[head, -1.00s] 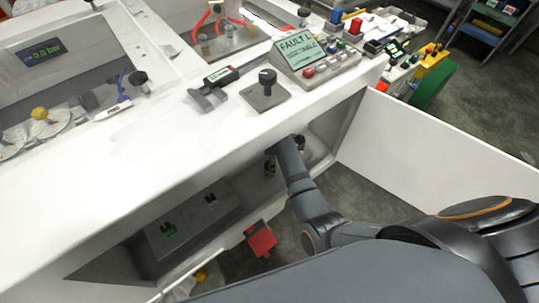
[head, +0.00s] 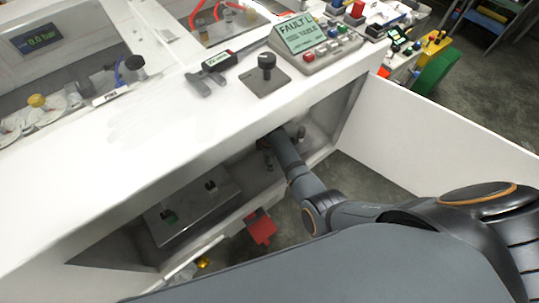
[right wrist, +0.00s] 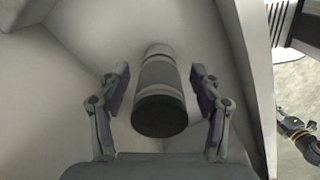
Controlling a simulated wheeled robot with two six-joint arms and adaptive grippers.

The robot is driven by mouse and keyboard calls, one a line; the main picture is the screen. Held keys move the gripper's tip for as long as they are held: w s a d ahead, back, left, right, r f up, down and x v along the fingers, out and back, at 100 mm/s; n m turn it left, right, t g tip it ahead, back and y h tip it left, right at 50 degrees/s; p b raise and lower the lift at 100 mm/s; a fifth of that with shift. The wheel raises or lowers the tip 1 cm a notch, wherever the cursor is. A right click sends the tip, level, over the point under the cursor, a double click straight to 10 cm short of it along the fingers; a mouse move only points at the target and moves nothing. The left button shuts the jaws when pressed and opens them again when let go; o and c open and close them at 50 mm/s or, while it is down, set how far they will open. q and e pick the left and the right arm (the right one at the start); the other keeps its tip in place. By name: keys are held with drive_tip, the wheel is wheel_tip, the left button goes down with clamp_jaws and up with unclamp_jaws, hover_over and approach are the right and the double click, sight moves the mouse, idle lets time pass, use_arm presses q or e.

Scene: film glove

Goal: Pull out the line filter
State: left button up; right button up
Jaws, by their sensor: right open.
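The line filter seems to be the dark cylinder with a light band and pale neck (right wrist: 160,97) in the right wrist view. It stands out from the pale inner wall of the cabinet. My right gripper (right wrist: 160,88) is open, with one finger on each side of the cylinder and a gap visible on both sides. In the head view my right arm reaches into the open cabinet under the white bench (head: 150,140), and its gripper is hidden in the shadow there. My left gripper is not in view.
The open white door (head: 435,125) stands to the right of my arm. A grey box with switches (head: 190,212) lies in the cabinet at left. A red tag (head: 261,228) hangs at the cabinet's lower edge. A fault panel (head: 300,36) stands on the bench.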

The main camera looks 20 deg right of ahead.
drive_tip(key=c, duration=1.3)
drive_tip(key=shift+o, duration=0.2)
drive_tip(key=shift+w+r+p, duration=0.1)
drive_tip(key=shift+r+p, duration=0.2)
drive_tip(key=shift+p, duration=0.2)
drive_tip(key=shift+r, duration=0.2)
drive_tip(key=shift+r+p, duration=2.05)
drive_tip(key=shift+p, duration=0.65)
